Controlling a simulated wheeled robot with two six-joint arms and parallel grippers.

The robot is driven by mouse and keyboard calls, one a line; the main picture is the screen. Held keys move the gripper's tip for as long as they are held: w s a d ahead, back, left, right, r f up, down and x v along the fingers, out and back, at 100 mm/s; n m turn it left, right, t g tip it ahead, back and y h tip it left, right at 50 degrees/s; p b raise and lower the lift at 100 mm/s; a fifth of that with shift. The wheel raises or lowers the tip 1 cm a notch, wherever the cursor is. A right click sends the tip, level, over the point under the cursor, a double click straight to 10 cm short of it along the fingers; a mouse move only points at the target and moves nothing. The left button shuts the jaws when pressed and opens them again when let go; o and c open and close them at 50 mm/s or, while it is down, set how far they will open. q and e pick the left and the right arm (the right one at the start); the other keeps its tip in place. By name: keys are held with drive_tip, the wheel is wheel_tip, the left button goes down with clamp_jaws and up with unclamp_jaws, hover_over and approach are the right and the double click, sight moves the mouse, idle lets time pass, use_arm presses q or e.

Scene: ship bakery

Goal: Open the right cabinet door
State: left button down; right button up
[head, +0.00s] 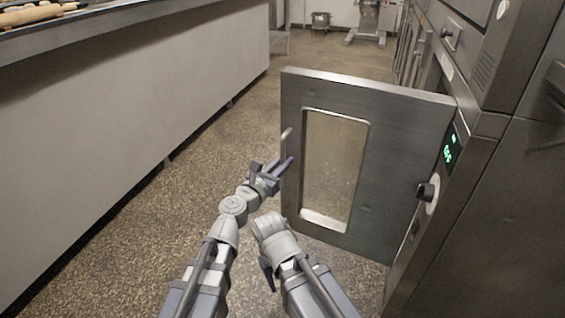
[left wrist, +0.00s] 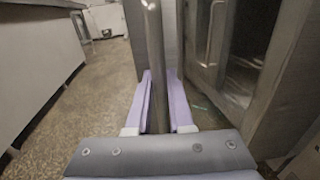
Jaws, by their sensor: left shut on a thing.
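The metal cabinet door (head: 383,165) stands swung out from the oven-like cabinet (head: 490,140) on the right, reaching across part of the aisle. It has a tall glass window (head: 333,165) with rounded corners. A pale handle bar (head: 287,133) shows at its left edge. My left gripper (head: 284,166) is at that edge, shut on the bar. In the left wrist view the upright bar (left wrist: 153,40) runs between the two purple fingers of my left gripper (left wrist: 160,82). The lower bar is partly hidden by the gripper.
A long counter (head: 120,110) runs along the left, with a rolling pin (head: 35,13) on top. The speckled floor (head: 215,150) between counter and door is clear. A black knob (head: 426,192) and green display (head: 449,147) are on the cabinet. A machine (head: 368,20) stands far back.

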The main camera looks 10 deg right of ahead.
use_arm(q)
drive_tip(key=c, duration=0.8)
unclamp_jaws()
drive_tip(key=v, duration=0.7)
drive_tip(key=shift+s+a, duration=0.25)
drive_tip(key=shift+s, duration=0.05)
use_arm(e)
drive_tip(key=shift+s+a, duration=0.75)
drive_tip(key=shift+a, duration=0.15)
